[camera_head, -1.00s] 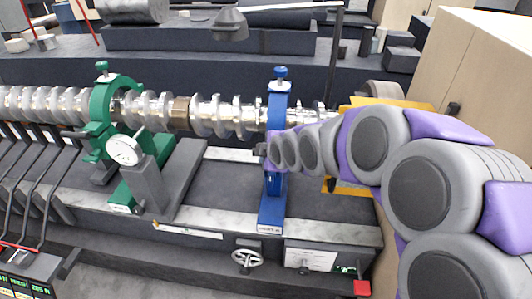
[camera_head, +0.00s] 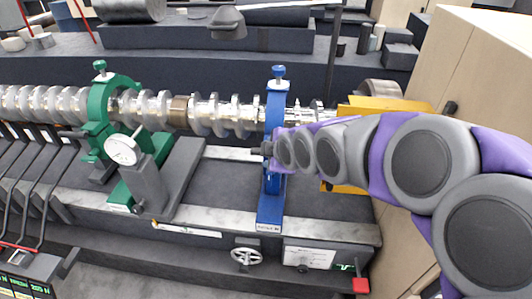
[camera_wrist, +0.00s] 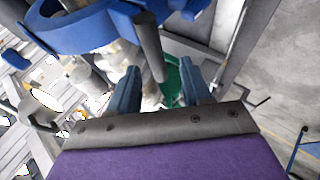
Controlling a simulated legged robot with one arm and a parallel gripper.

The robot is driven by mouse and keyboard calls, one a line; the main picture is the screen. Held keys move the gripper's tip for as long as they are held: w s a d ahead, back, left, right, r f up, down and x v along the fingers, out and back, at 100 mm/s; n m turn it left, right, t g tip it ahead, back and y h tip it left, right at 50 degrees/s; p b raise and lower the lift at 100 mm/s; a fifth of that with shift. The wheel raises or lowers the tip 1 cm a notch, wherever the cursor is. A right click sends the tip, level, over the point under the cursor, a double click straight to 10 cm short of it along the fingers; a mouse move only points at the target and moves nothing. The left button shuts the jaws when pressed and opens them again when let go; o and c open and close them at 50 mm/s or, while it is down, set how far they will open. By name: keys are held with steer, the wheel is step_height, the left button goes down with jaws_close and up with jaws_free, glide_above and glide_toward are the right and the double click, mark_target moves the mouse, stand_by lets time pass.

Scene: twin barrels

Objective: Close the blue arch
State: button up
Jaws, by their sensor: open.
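The blue arch (camera_head: 275,108) stands around the shiny crankshaft-like shaft (camera_head: 220,115) in the head view, with a blue knob on top and a blue base (camera_head: 270,214). My gripper (camera_head: 262,150) is at the arch's middle, partly in front of it; its fingers are small there. In the wrist view, a curved part of the blue arch (camera_wrist: 80,30) fills the upper left. There my gripper (camera_wrist: 160,84) is open, its two blue-grey fingers apart. A dark rod (camera_wrist: 149,45) reaches down toward the gap between them; contact cannot be told.
A green arch (camera_head: 97,112) with a dial gauge (camera_head: 121,149) stands to the left around the same shaft. A yellow part (camera_head: 385,105) is behind my arm, beside a beige cabinet (camera_head: 470,75). The grey bed (camera_head: 225,180) between the arches is mostly clear.

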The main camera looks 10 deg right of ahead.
steer(key=v, duration=1.1)
steer(key=shift+s+p, duration=0.2)
steer(key=shift+p, duration=0.2)
